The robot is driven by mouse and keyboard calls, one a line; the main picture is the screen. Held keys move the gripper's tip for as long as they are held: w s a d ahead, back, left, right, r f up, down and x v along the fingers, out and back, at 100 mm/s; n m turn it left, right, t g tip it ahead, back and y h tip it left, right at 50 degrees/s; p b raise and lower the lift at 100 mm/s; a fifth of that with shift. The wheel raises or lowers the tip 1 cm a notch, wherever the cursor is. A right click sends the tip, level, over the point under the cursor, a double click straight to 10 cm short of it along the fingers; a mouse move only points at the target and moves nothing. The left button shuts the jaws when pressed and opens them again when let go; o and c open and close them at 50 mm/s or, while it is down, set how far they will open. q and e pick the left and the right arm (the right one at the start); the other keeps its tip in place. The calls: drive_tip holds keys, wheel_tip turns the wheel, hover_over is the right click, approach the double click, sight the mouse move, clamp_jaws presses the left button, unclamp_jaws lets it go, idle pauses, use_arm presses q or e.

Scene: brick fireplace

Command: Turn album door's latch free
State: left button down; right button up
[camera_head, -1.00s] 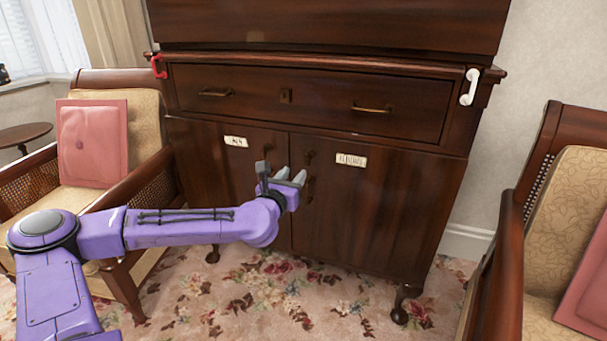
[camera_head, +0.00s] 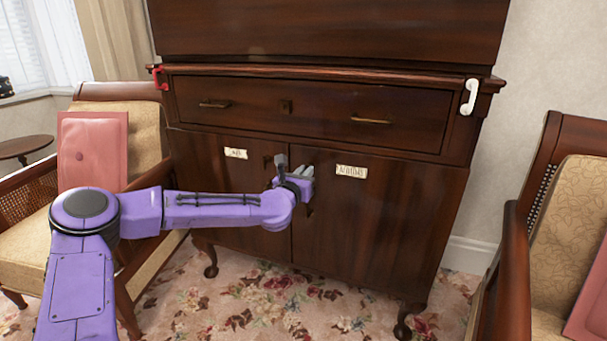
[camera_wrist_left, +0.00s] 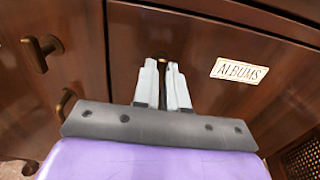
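The album door (camera_head: 375,215) is the right-hand lower door of the dark wooden cabinet and looks closed. Its white label (camera_head: 351,171) reads ALBUMS in the left wrist view (camera_wrist_left: 239,71). My left gripper (camera_head: 302,171) is at this door's upper left corner. In the left wrist view, the two pale fingers (camera_wrist_left: 163,68) are close together around the small brass latch (camera_wrist_left: 163,57). They look shut on it; most of the latch is hidden between them. My right gripper is not in view.
The left lower door (camera_head: 215,185) has its own label (camera_head: 236,153) and brass latch (camera_wrist_left: 41,52). Another brass handle (camera_wrist_left: 66,103) shows below. A drawer (camera_head: 300,108) lies above. Armchairs stand at left (camera_head: 35,245) and right (camera_head: 512,260). Floral carpet (camera_head: 255,305) lies in front.

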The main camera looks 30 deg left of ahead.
use_arm(q)
drive_tip(key=shift+m, duration=0.3)
drive_tip(key=m+p, duration=0.2)
drive_tip(key=m, duration=0.6)
drive_tip(key=m+p, duration=0.2)
drive_tip(key=m, duration=0.7)
drive_tip(key=shift+d+f, duration=0.15)
drive_tip(key=shift+d, duration=0.05)
drive_tip(key=shift+p, duration=0.3)
drive_tip(key=c, duration=1.2)
unclamp_jaws()
